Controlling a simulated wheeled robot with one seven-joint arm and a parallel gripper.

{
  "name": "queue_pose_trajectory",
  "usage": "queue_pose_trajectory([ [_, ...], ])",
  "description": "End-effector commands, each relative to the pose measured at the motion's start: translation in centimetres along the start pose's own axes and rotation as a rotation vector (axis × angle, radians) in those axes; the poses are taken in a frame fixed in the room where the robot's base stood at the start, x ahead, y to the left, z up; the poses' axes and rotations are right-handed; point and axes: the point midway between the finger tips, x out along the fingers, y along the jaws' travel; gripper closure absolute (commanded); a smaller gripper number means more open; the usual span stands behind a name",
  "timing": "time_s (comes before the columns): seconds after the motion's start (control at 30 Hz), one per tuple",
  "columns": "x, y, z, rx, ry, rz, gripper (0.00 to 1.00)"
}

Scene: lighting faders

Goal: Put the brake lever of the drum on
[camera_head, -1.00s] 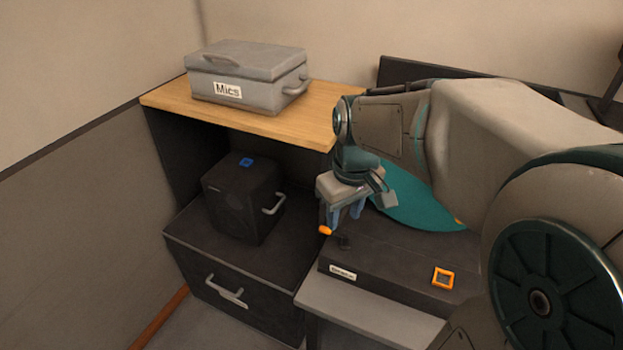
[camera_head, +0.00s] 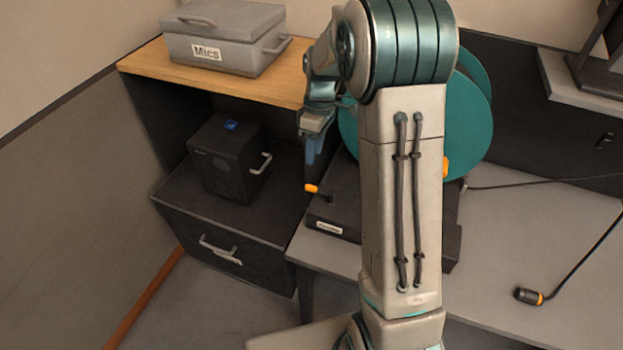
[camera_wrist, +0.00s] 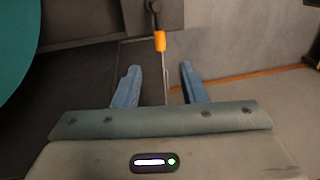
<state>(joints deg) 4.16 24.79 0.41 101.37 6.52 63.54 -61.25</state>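The teal drum (camera_head: 472,125) stands on a dark base (camera_head: 345,215), partly hidden behind my arm. The brake lever (camera_head: 312,188) has an orange tip on a dark stem at the base's left end. It points left in the head view. My gripper (camera_head: 310,162) is above the lever tip, its blue fingers pointing down. In the wrist view the lever's orange tip (camera_wrist: 159,41) lies ahead of the gap between the fingers of my gripper (camera_wrist: 159,68). The fingers are apart and empty. The drum's edge (camera_wrist: 12,35) shows at the left.
A grey "Mics" case (camera_head: 222,38) sits on the wooden top (camera_head: 150,65) at left. A black box (camera_head: 225,158) stands on a drawer unit (camera_head: 230,235) below. A cable with a dark, orange-ringed connector (camera_head: 528,296) lies on the grey table (camera_head: 490,260).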

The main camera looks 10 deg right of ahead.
Motion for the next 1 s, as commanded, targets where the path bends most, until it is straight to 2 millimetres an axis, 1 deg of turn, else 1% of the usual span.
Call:
queue_pose_trajectory([
  [0.03,1.1,-0.1,0.1,0.0,-0.004,-0.006,0.62],
  [0.2,4.8,-0.2,0.1,-0.001,-0.005,-0.005,0.62],
  [0.3,6.7,-0.2,0.0,0.001,-0.003,-0.005,0.62],
  [0.4,8.2,-0.1,0.0,0.001,-0.002,-0.003,0.62],
  [0.5,9.2,-0.1,0.1,0.001,-0.002,-0.002,0.62],
  [0.6,9.8,-0.1,0.1,0.001,-0.002,-0.001,0.62],
  [0.9,10.1,0.0,0.0,0.001,0.0,0.001,0.62],
  [0.93,10.1,0.0,0.0,0.001,0.0,0.001,0.68],
  [0.97,10.1,0.0,0.0,0.001,-0.001,0.001,0.76],
  [1.0,10.1,0.0,0.0,0.001,0.0,0.001,0.87],
])
